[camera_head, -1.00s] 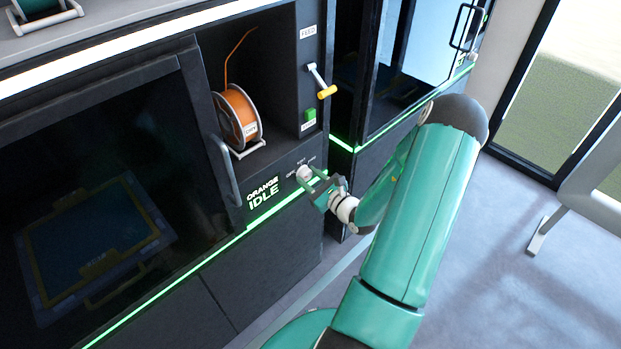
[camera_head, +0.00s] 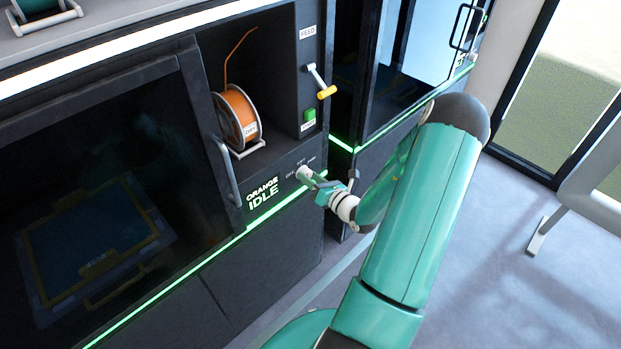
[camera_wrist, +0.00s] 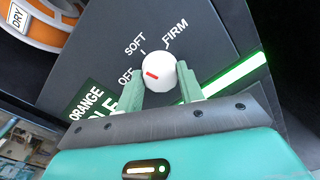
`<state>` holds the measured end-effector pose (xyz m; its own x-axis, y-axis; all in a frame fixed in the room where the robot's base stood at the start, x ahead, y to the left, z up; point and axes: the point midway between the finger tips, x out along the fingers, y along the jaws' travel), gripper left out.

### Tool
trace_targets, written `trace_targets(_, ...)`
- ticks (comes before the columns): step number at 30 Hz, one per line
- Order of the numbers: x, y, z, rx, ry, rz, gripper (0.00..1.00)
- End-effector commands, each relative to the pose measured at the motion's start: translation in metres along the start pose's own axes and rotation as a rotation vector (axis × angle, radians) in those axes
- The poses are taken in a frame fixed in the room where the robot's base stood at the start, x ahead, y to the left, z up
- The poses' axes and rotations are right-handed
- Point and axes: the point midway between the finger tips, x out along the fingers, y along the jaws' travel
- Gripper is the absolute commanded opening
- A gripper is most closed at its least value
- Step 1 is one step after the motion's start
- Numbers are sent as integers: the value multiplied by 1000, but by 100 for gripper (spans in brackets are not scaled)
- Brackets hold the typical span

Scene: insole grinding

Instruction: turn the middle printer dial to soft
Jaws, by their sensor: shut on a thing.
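The middle printer carries a white round dial (camera_wrist: 158,71) below the orange spool; it is small in the head view (camera_head: 304,173). The labels OFF, SOFT and FIRM are printed around it. The dial's red mark sits on its left side in the wrist view and points towards OFF. My gripper (camera_wrist: 160,76) is shut on the dial, one green finger on each side. In the head view my gripper (camera_head: 313,180) reaches the dial from the lower right. The display (camera_head: 263,193) beside it reads ORANGE IDLE.
An orange filament spool (camera_head: 238,117) sits in the recess above. A yellow-tipped feed lever (camera_head: 325,92) and a green button (camera_head: 310,114) are above right. The printer door handle (camera_head: 224,170) stands out to the left.

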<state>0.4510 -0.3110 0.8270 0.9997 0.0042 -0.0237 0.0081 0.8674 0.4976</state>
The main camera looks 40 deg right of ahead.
Motion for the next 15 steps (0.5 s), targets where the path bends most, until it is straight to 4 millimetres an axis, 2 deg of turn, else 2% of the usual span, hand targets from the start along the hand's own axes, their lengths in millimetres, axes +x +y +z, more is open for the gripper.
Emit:
trace_targets(6,-1,-1,0,146,5,0,15)
trace_targets(15,0,-1,0,249,9,2,15)
